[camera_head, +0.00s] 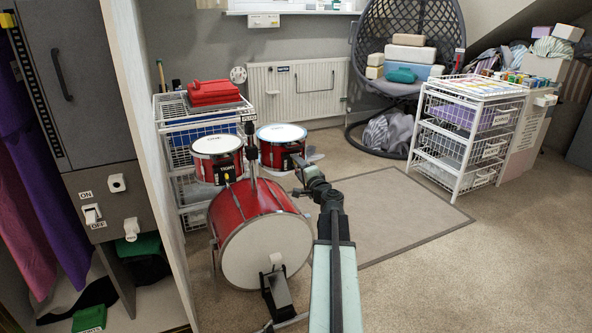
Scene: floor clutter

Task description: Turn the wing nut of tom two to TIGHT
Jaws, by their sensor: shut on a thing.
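A red drum kit stands on the carpet left of centre. Its bass drum (266,250) faces me, with two toms above it. The left tom (217,160) has a small yellowish fitting (227,178) at its front. The right tom (281,147) has a white head and a red shell. My arm reaches up from the bottom, and my gripper (299,163) is at the front right side of the right tom. It is shut on a small part there, seemingly the wing nut, which the jaws hide. Its TIGHT mark and turn position cannot be made out.
A pedal (278,292) stands before the bass drum. A wire basket rack (168,120) with red cloth is behind the toms. A grey mat (400,215) and open carpet lie right. A white drawer rack (465,130) and a hanging chair (372,80) stand farther back.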

